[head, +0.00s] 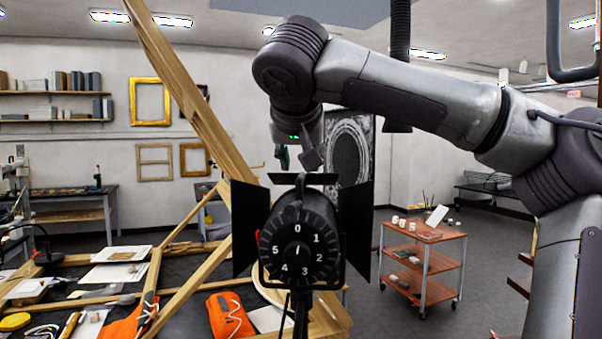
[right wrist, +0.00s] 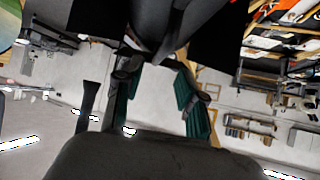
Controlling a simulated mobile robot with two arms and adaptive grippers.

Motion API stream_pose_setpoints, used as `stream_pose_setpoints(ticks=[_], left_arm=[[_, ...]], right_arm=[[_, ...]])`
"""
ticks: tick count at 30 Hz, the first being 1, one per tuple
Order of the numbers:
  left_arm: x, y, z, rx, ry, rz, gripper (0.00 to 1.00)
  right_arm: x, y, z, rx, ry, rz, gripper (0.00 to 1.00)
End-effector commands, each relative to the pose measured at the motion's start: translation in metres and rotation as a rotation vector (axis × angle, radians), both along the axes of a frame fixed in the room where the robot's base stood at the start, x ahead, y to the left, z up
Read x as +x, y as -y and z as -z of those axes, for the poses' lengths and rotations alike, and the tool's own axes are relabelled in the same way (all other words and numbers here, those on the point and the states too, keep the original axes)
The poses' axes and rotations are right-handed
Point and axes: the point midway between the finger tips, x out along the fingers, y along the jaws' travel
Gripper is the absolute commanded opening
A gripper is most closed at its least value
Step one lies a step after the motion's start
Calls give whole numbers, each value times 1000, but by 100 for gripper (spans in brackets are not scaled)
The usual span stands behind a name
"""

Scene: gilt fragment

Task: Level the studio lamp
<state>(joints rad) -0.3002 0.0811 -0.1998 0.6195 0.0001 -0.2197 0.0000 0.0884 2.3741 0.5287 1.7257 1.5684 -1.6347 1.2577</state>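The studio lamp (head: 298,245) stands upright in the middle of the head view, its back with a numbered dial facing me. Black barn doors flank it left and right, and a flap tops it. Whether it is level is hard to tell from behind. My right gripper (head: 298,158) hangs fingers-down just above the lamp's top; its fingers are spread and hold nothing that I can see. In the right wrist view the green-padded fingers (right wrist: 158,100) are apart, with wall between them, and the lamp's black panels (right wrist: 218,28) fill the top. My left gripper is not in view.
A wooden frame structure (head: 205,110) leans over the work table at left, with papers and orange cloth items (head: 229,315). A red-brown cart (head: 428,235) with small items stands to the right. Open floor lies around the cart.

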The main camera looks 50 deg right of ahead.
Motion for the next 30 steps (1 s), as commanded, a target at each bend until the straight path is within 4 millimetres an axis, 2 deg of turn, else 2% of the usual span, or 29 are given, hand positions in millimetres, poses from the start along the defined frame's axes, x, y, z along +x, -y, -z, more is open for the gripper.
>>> stream_pose_setpoints(ticks=[3, 9, 30], left_arm=[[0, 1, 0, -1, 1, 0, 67], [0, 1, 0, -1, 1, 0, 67], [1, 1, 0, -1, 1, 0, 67]], right_arm=[[-12, -15, -14, -2, 2, 0, 39], [-23, -30, -26, 0, 0, 0, 39], [-25, -32, -27, 0, -1, -1, 39]])
